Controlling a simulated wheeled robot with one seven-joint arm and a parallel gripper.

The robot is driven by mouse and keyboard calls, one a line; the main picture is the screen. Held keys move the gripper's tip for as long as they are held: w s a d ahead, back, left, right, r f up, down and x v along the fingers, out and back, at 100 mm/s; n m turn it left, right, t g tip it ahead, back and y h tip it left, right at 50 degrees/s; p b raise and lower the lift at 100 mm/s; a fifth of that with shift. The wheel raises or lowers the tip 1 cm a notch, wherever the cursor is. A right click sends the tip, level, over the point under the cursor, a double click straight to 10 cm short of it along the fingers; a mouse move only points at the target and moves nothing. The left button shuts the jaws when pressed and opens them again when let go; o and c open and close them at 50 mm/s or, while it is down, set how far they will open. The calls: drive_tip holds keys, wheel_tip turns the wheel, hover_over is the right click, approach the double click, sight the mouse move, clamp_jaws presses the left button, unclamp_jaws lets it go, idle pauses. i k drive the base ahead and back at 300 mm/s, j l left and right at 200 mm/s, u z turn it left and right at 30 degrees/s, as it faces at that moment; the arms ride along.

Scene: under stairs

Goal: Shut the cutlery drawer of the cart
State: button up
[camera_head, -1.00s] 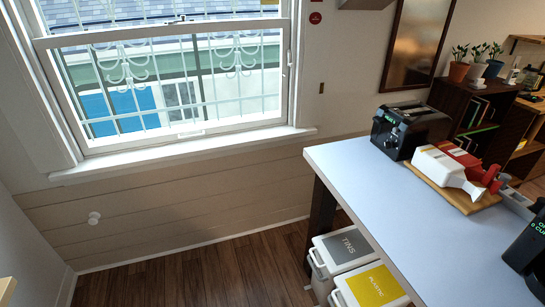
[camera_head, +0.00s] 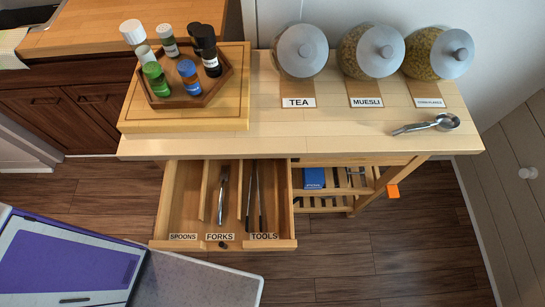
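The wooden cart (camera_head: 330,133) stands in the middle of the head view. Its cutlery drawer (camera_head: 283,243) is pulled well out from under the left part of the top, towards me. The drawer front has a small dark knob (camera_head: 223,245). Labels by its compartments read SPOONS, FORKS and TOOLS. The spoons compartment looks empty; a slim metal piece (camera_head: 222,200) lies in the forks one, and long thin metal tools (camera_head: 259,200) lie in the tools one. My gripper is not in view.
On the cart are a board (camera_head: 185,121) with a tray (camera_head: 180,97) of shakers, several jars (camera_head: 373,52) and a metal scoop (camera_head: 430,125). A white-and-purple object (camera_head: 65,265), which I cannot identify, is close before the drawer's left. Floor (camera_head: 370,265) to the right is clear.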

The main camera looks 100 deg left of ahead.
sight(186, 220)
drive_tip(key=k+l+u, duration=0.25)
drive_tip(key=u, duration=0.2)
drive_tip(key=k+l+u, duration=0.25)
drive_tip(key=u, duration=0.2)
drive_tip(key=k+u, duration=0.55)
drive_tip(key=k, duration=0.8)
